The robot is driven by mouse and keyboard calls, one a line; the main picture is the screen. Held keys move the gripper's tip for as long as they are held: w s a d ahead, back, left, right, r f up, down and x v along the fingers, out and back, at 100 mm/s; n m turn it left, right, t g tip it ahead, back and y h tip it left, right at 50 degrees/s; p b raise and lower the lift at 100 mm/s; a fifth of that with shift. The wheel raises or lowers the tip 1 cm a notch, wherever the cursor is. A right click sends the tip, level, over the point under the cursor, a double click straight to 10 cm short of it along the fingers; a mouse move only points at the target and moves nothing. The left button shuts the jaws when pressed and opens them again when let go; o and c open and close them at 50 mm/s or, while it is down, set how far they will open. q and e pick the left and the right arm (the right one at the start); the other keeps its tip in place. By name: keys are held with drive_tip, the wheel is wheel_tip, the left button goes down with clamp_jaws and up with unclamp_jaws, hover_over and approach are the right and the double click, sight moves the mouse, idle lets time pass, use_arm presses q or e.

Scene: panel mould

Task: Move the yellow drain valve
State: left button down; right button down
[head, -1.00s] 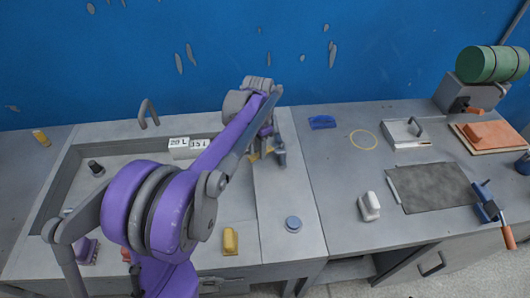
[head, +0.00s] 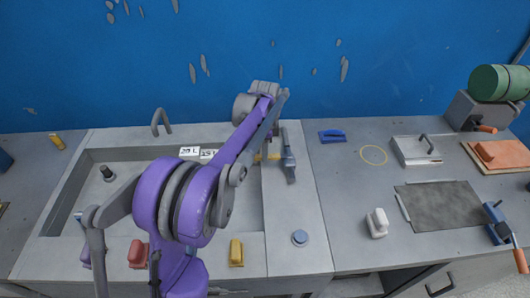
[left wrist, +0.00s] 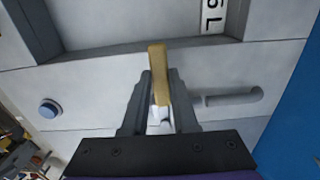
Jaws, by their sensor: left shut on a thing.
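The yellow drain valve shows in the left wrist view as a tan-yellow lever (left wrist: 158,72) between my fingers. In the head view only a small yellow part (head: 273,157) shows beside the fingers, at the right edge of the sink. My left gripper (left wrist: 160,105) is shut on the lever, which sticks out past the fingertips towards the sink. In the head view the left gripper (head: 283,160) is partly covered by my own purple arm. The valve's base is mostly hidden by the fingers. My right gripper is in neither view.
The sink (head: 75,190) lies left, with labels (head: 190,151) at its back edge. A blue round button (head: 300,238) is on the ledge. A yellow block (head: 236,252) and a red block (head: 138,253) are in front. A grey bar (left wrist: 230,98) lies beside the gripper.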

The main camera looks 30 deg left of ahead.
use_arm(q)
drive_tip(key=shift+a, duration=0.1)
drive_tip(key=c, duration=0.7)
unclamp_jaws()
drive_tip(key=shift+w, duration=0.1)
drive_tip(key=shift+r, duration=0.15)
wheel_tip(320, 180, up, 11)
drive_tip(key=shift+f+p, duration=0.2)
drive_tip(key=shift+p, duration=0.15)
